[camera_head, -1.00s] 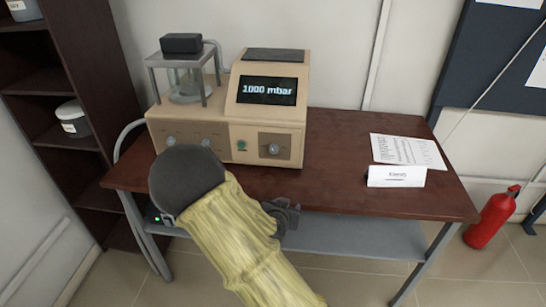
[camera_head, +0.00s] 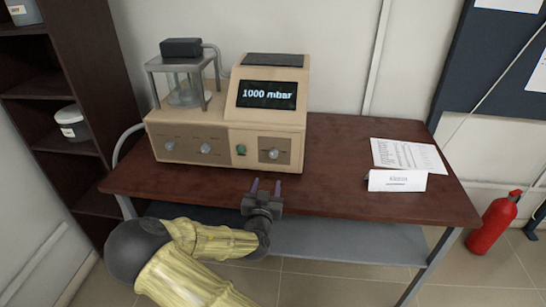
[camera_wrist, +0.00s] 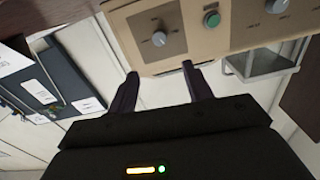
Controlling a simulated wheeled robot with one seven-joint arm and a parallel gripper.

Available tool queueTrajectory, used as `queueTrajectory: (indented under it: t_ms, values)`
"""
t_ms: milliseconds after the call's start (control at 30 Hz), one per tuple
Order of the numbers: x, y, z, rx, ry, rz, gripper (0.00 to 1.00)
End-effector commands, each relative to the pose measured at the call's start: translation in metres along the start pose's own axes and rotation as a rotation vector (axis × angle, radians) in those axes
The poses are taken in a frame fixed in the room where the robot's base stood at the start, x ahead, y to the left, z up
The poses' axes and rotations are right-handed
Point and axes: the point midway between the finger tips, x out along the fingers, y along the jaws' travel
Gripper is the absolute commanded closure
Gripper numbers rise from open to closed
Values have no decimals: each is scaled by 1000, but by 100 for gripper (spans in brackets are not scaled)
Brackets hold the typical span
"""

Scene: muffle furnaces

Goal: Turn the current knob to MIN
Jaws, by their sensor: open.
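A beige device (camera_head: 218,132) stands on the brown table, its display reading 1000 mbar. Its front has two grey knobs on the left, the outer one (camera_head: 170,145) and the inner one (camera_head: 206,148), and one grey knob on the right panel (camera_head: 273,154). The labels are too small to read, so I cannot tell which is the current knob. My gripper (camera_head: 266,184) is open and empty, in front of and below the right knob, fingers toward the device. In the wrist view the right-panel knob (camera_wrist: 159,39) lies just beyond the open fingertips (camera_wrist: 160,70), apart from them.
A green button (camera_head: 241,149) sits left of the right knob. A metal stand with a glass vessel (camera_head: 185,92) is on the device's left top. Papers (camera_head: 408,155) and a white name card (camera_head: 397,181) lie on the table's right. The tabletop before the device is clear.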

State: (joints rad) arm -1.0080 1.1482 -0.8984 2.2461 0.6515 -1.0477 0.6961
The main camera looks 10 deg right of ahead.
Motion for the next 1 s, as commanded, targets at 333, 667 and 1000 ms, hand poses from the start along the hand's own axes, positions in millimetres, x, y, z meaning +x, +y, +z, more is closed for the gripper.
queueTrajectory:
  t_ms: [333, 667, 1000]
  values:
    - [62, 1, -1, -2, 1, 1, 50]
    - [116, 0, -1, -2, 0, 0, 50]
    - [151, 0, 0, -1, -1, 0, 50]
